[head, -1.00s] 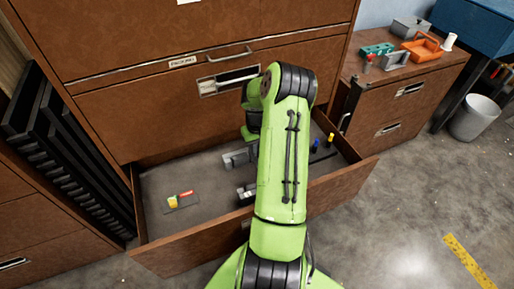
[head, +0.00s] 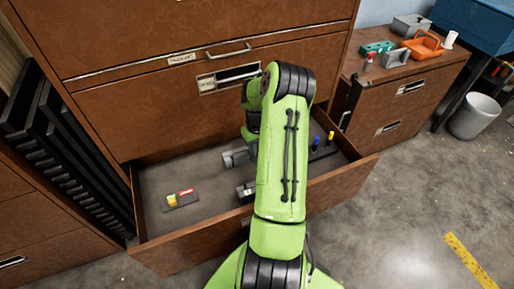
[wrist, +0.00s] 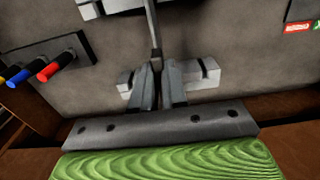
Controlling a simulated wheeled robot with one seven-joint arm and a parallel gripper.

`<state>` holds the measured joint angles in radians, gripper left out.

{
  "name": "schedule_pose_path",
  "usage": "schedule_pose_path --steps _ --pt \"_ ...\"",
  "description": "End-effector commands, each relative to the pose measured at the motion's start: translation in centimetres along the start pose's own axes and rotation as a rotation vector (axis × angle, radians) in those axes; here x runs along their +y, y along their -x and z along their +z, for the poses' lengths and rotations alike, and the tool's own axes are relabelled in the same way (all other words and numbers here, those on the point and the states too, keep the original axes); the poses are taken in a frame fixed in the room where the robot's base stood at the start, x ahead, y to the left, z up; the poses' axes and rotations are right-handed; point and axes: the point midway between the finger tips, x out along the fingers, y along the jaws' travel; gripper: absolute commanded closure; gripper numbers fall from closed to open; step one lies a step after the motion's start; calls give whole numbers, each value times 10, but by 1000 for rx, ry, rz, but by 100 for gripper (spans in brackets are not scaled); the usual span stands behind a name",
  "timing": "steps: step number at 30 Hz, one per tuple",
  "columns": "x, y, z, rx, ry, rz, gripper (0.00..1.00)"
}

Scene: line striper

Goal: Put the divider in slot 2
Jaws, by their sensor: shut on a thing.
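In the wrist view my gripper (wrist: 160,88) is shut on the divider (wrist: 153,28), a thin grey plate seen edge-on that runs up out of the picture. The near slotted grey block (wrist: 207,74) lies in the open drawer around the fingertips, and the far slotted block (wrist: 90,9) is at the top edge. The divider lines up near the middle of both blocks. I cannot tell which slot is 2 or how deep the divider sits. In the head view the blocks (head: 236,157) show left of my arm, which hides the gripper and divider.
The open drawer (head: 163,253) has walls all round. A rack with red, blue and yellow pegs (wrist: 65,60) stands at one side. A small tray with coloured labels (head: 181,199) lies on the drawer floor. A side cabinet (head: 405,95) holds an orange caddy (head: 424,46).

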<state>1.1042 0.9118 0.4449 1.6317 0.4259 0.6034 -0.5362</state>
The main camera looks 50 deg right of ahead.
Motion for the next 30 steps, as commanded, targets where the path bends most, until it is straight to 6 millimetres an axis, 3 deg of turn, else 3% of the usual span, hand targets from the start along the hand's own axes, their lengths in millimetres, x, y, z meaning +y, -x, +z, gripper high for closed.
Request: schedule_pose_path --steps 30 --pt "0 -21 0 1 1 0 100"
